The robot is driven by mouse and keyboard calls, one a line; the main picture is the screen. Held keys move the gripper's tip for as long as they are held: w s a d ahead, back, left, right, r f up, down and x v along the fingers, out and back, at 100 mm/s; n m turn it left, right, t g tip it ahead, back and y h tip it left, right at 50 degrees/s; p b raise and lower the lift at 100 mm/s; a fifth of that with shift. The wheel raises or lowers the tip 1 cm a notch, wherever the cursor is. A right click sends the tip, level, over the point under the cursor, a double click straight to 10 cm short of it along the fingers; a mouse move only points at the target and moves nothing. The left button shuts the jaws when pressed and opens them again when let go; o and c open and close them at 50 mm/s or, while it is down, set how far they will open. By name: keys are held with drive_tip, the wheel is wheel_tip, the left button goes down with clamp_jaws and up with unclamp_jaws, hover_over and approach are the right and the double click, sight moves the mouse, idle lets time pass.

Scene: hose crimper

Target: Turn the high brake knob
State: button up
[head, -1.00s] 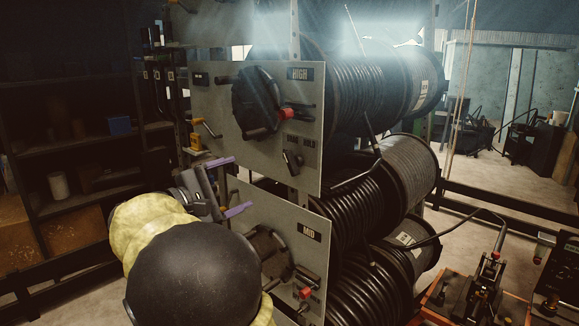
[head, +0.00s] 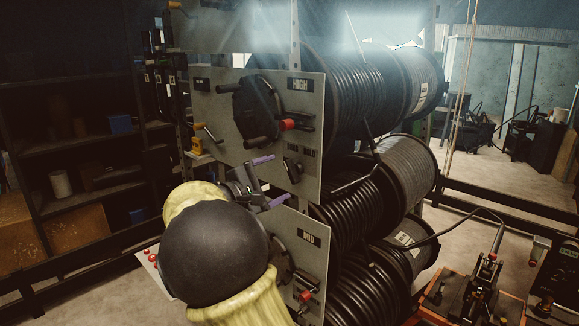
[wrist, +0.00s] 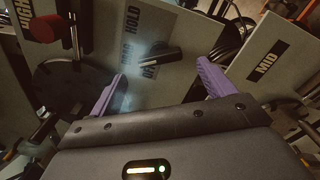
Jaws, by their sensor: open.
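The high brake knob (head: 292,170) is a small black knob low on the grey HIGH panel (head: 222,120), under a label that seems to read DRAG HOLD. In the wrist view the knob (wrist: 160,56) lies between the two purple fingers, ahead of their tips, with a light pointer line on it. My gripper (head: 270,180) is open and empty, just left of the knob in the head view. In the wrist view the gripper (wrist: 162,72) looks apart from the knob, though the exact gap is hard to judge.
A red-knobbed lever (head: 288,125) and a black crank wheel (head: 257,108) sit above the knob. The MID panel (head: 310,237) is close below my gripper. Hose reels (head: 350,95) stand behind the panels. Dark shelves (head: 90,130) are at left.

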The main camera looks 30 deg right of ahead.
sight(288, 173)
drive_tip(key=p+x, duration=0.2)
drive_tip(key=x, duration=0.4)
drive_tip(key=c, duration=1)
